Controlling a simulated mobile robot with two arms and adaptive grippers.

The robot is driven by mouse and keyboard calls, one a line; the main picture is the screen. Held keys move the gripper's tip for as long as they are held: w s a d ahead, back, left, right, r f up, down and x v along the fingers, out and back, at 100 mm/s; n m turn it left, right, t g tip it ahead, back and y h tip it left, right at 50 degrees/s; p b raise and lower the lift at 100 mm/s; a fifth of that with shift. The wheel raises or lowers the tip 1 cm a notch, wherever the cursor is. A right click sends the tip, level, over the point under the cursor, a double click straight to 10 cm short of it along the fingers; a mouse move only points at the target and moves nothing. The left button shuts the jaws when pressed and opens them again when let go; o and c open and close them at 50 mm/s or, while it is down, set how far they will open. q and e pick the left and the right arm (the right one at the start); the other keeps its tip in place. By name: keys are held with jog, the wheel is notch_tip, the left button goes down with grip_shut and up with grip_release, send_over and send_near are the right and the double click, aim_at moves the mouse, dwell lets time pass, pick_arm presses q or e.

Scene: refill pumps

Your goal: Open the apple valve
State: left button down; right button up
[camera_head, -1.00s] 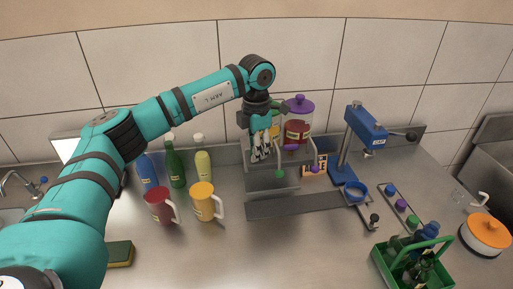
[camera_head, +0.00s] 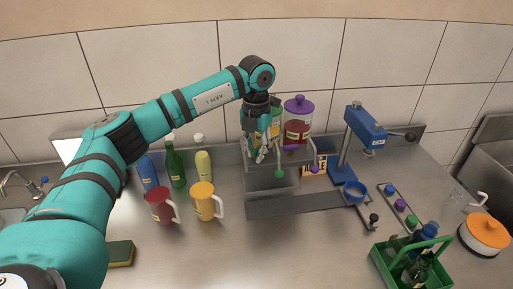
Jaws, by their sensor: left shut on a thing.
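Two drink dispensers stand on a grey stand at the back. The left one, a jar with green and yellow showing (camera_head: 276,126), is mostly hidden behind my left gripper (camera_head: 262,154). The gripper points down at the front of this jar, at its tap, and is shut on the apple valve, which the fingers mostly hide. A green knob (camera_head: 280,174) shows just below and right of the fingers. My right gripper is not in view.
A red mug (camera_head: 160,206) and a yellow mug (camera_head: 203,202) stand left of the stand, with several bottles behind. A blue press (camera_head: 366,126) stands at right. A green crate of bottles (camera_head: 384,266) is at front right. The front middle counter is clear.

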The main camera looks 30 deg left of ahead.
pick_arm(q)
jog(key=shift+n, duration=0.5)
jog(key=n, duration=0.4)
jog(key=shift+n+p, duration=0.35)
jog(key=shift+n, duration=0.65)
jog(key=c, duration=1.2)
grip_release()
